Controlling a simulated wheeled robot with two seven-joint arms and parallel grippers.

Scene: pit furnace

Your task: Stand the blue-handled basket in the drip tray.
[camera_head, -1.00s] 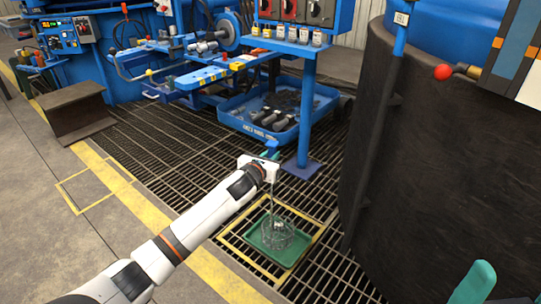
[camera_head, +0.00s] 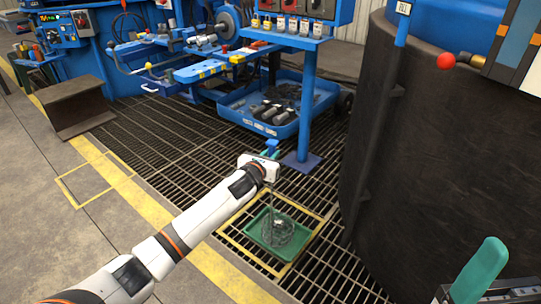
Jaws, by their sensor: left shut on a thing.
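The basket looks about upright and inside the tray's outline. I cannot tell whether its bottom touches the tray.
The tray lies within a yellow square on the floor grating (camera_head: 165,150). A blue post (camera_head: 307,105) with a foot plate stands behind. The big dark furnace wall (camera_head: 430,170) rises close on the right. A blue parts tray (camera_head: 236,108) lies farther back.

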